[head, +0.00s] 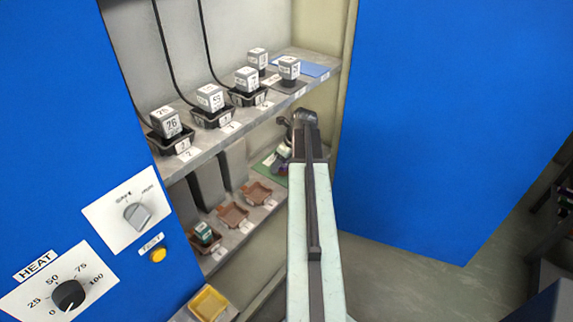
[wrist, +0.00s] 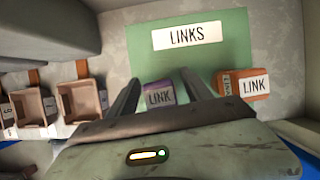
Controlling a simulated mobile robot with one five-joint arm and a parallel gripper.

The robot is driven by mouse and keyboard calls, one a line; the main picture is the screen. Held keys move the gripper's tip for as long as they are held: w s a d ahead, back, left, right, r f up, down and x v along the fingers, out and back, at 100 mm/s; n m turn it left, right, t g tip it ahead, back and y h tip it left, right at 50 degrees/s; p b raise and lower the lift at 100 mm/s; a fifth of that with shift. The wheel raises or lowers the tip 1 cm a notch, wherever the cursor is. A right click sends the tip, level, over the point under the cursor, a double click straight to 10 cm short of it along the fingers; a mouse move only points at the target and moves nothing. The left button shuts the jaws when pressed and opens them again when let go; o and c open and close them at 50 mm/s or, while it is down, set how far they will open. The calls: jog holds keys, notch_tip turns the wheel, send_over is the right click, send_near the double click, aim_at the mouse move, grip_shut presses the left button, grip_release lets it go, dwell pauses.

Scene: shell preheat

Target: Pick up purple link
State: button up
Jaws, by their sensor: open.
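The purple link (wrist: 157,96) shows in the wrist view as a block with a purple top and a grey face labelled LINK. It is at the near edge of the green LINKS mat (wrist: 222,52), and its lower part is hidden by my gripper body. My gripper (wrist: 160,78) is open, with one finger on each side of the purple link. I cannot tell whether either finger touches it. In the head view, my arm hides most of the area around the green mat (head: 268,172) on the lower shelf.
An orange link (wrist: 243,84) lies close to the right finger. Brown trays (wrist: 82,101) stand to the left. In the head view, the upper shelf (head: 285,98) with numbered blocks runs above the lower one, and a blue panel (head: 450,120) stands right of my arm.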

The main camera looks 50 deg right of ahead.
jog(key=shift+f, duration=0.15)
grip_shut()
dwell(0.4)
